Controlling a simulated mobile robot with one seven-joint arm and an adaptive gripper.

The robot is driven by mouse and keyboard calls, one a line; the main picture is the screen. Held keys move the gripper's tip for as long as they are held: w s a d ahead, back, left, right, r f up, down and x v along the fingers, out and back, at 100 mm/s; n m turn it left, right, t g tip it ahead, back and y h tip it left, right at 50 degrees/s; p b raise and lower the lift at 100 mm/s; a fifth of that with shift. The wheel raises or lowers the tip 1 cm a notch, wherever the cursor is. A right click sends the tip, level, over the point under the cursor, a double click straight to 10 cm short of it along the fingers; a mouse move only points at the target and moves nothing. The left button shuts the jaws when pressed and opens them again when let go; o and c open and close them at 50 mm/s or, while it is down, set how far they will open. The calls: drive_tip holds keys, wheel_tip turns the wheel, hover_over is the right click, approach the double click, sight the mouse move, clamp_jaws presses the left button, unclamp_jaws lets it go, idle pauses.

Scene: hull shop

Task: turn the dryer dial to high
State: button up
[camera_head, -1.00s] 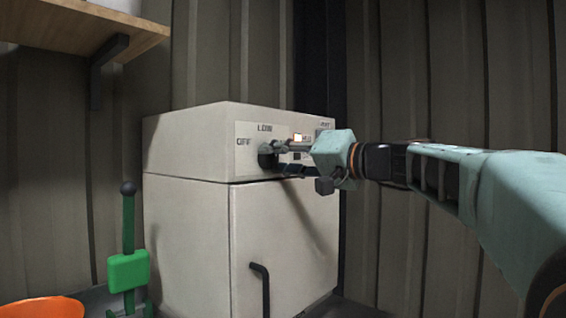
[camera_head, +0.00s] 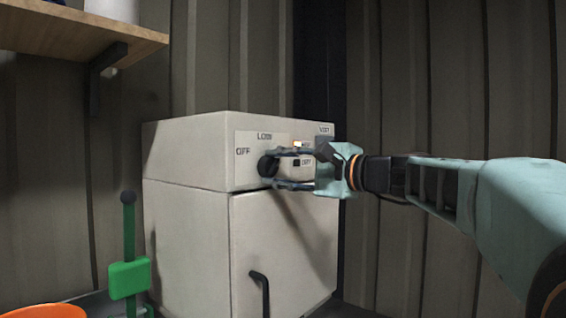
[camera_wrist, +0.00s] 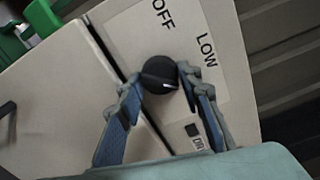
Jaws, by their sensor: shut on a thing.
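The dryer (camera_head: 190,225) is a pale cabinet with a control panel along its top front. Its black round dial (camera_head: 267,166) sits on the panel below the word LOW and right of OFF. In the wrist view the dial (camera_wrist: 158,72) has a white pointer mark on its lower right side, away from OFF. A label for high cannot be read; my gripper covers that part of the panel. My gripper (camera_head: 277,169) is shut on the dial, one finger above and one below it in the head view. The fingertips also flank the dial in the wrist view (camera_wrist: 157,79).
A small lit indicator (camera_head: 297,144) and a dark button (camera_head: 296,162) sit right of the dial. A black door handle (camera_head: 261,290) is below. A green stand (camera_head: 129,278) and an orange bowl (camera_head: 45,311) are at left. A wooden shelf (camera_head: 75,32) hangs above left.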

drive_tip(key=shift+m+p, duration=0.9)
drive_tip(key=shift+m, duration=1)
drive_tip(key=o, duration=1.2)
drive_tip(key=shift+c, duration=0.2)
drive_tip(key=v, duration=0.7)
drive_tip(key=shift+s+d, duration=0.15)
drive_tip(key=shift+d, duration=0.1)
